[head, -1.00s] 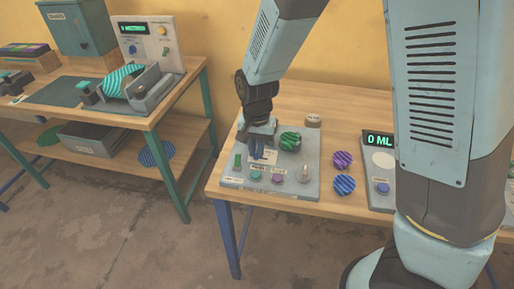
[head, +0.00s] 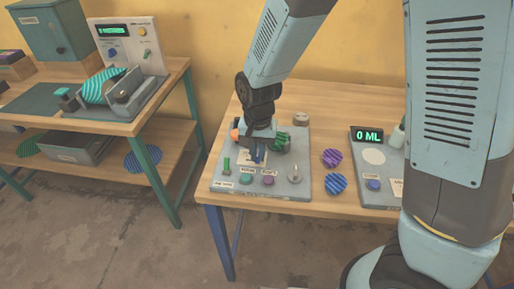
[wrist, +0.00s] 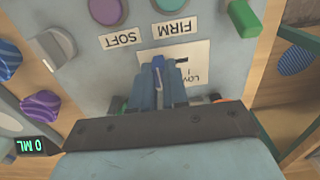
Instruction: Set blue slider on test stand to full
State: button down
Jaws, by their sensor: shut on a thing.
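The test stand (head: 222,187) is a grey panel on the wooden bench, with a green switch, a SOFT button, a FIRM button and a pale knob along its front. My gripper (head: 258,156) reaches down over the middle of the panel. In the wrist view my gripper (wrist: 166,88) is shut on the blue slider (wrist: 158,62), whose dark blue tip shows between and just beyond the fingers. A white label with partly covered lettering, "LOW", lies under the fingers. The rest of the slider's track is hidden by my gripper.
A green striped round piece (head: 282,143) sits close behind my gripper's right side. An orange part (head: 235,134) is at its left.

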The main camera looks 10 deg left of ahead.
jog(key=shift+d, duration=0.2)
jog(key=c, duration=1.1)
grip_release()
notch_tip(320, 180, up, 14)
jog(key=shift+f, duration=0.15)
jog(key=d+r+t+y, duration=0.1)
jog(key=d+r, duration=0.4)
jog(key=d, duration=0.3)
jog(key=d+r+t, duration=0.1)
jog(key=d+r, duration=0.3)
jog(key=d, duration=0.5)
jog(key=s+d+r+t, duration=0.1)
jog(key=s+d, duration=0.1)
jog(key=d, duration=0.2)
jog(key=s+d+r+t, duration=0.1)
jog(key=s+d+r, duration=0.1)
jog(key=s+d, duration=0.1)
jog(key=s+d+r+t+h, duration=0.1)
jog(key=s+d, duration=0.2)
jog(key=d, duration=0.3)
jog(key=shift+s+r+t, duration=0.15)
jog(key=shift+r+t, duration=0.1)
jog(key=shift+t, duration=0.05)
